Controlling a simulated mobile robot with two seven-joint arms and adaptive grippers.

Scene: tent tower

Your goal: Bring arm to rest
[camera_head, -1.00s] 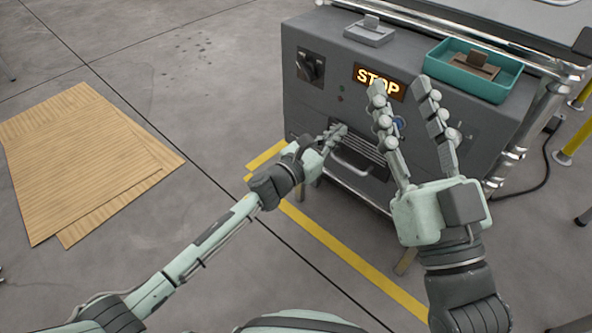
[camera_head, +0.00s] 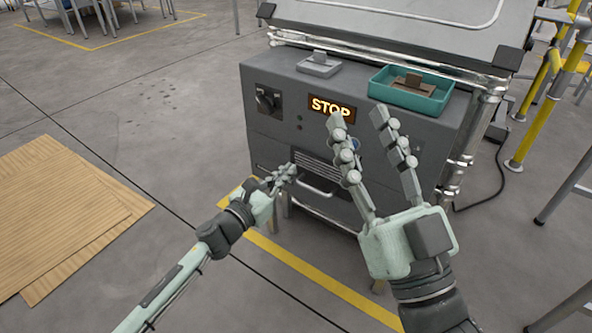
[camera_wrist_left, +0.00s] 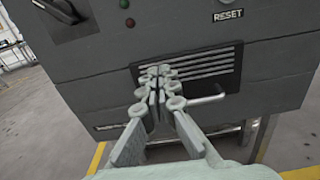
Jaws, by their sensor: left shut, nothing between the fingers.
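My left gripper (camera_head: 283,177) is in front of the grey machine (camera_head: 222,92), low near its vent slots and bar handle. In the left wrist view the left gripper (camera_wrist_left: 160,76) has its fingers together with nothing between them, in front of the vent (camera_wrist_left: 205,70). I cannot tell whether the fingertips touch the machine. My right gripper (camera_head: 357,110) is raised in front of the machine, its two fingers spread apart and empty, covering part of the front panel below the lit STOP sign (camera_head: 325,103).
A teal tray (camera_head: 440,104) with a brown piece in it and a small grey holder (camera_head: 318,67) stand on the machine's top ledge. A dark rotary switch (camera_head: 266,100) is on its front. Wooden sheets (camera_head: 60,215) lie on the floor at left. Yellow posts (camera_head: 530,120) stand at right.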

